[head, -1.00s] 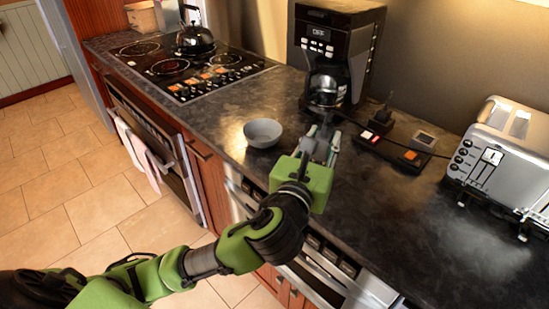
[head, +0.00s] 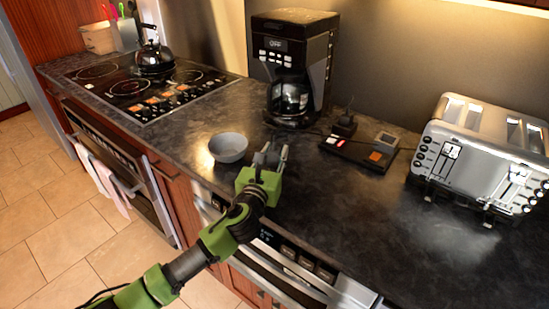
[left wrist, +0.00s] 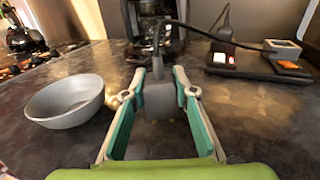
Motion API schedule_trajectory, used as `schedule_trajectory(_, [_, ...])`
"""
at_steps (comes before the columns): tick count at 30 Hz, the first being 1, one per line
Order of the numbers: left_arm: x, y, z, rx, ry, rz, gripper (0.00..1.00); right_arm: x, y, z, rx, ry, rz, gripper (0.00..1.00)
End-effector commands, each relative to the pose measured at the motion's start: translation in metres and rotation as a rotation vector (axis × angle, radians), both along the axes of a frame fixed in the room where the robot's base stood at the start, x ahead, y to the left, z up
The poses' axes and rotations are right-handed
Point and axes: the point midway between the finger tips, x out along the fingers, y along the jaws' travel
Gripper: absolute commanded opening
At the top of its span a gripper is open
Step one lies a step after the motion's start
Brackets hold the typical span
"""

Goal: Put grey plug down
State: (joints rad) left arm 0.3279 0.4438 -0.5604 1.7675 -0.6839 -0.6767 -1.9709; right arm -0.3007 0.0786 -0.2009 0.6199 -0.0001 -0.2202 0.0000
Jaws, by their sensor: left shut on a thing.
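My left gripper (head: 273,155) is over the dark counter, just right of the grey bowl. It is shut on the grey plug (left wrist: 160,98), which sits between the two fingers in the left wrist view. A dark cable rises from the plug and runs right towards the power strip. In the head view the fingers largely hide the plug. I cannot tell whether its underside touches the counter. The power strip (head: 352,154) lies further right and back, with a black plug (head: 345,125) standing in it. My right gripper is not in view.
The grey bowl (head: 228,148) is close on the left. The coffee maker (head: 291,60) stands behind, and the toaster (head: 478,155) is at the right. The stove (head: 140,88) with a kettle (head: 154,58) is further left. The counter (head: 335,215) in front of the strip is clear.

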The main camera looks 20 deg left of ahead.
Motion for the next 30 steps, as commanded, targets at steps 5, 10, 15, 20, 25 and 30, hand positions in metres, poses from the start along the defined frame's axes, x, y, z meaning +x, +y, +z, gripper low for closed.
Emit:
schedule_trajectory(5, [-0.0001,0.0001,-0.0145,0.000,-0.001,0.001,0.00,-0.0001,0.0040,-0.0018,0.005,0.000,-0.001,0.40])
schedule_trajectory(10, [0.0000,0.0002,-0.0137,0.001,-0.002,0.001,0.00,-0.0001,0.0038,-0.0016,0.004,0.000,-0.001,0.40])
schedule_trajectory(15, [-0.0001,0.0002,-0.0180,0.001,-0.001,0.001,0.00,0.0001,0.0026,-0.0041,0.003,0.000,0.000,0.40])
schedule_trajectory(20, [-0.0002,0.0002,-0.0170,0.001,-0.001,0.001,0.43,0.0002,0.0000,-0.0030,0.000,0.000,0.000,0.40])
schedule_trajectory(25, [-0.0002,0.0002,-0.0169,0.001,-0.001,0.001,0.43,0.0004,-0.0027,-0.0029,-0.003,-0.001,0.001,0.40])
schedule_trajectory(30, [-0.0024,0.0000,-0.0137,0.002,-0.001,0.000,0.43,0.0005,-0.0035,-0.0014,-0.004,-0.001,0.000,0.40])
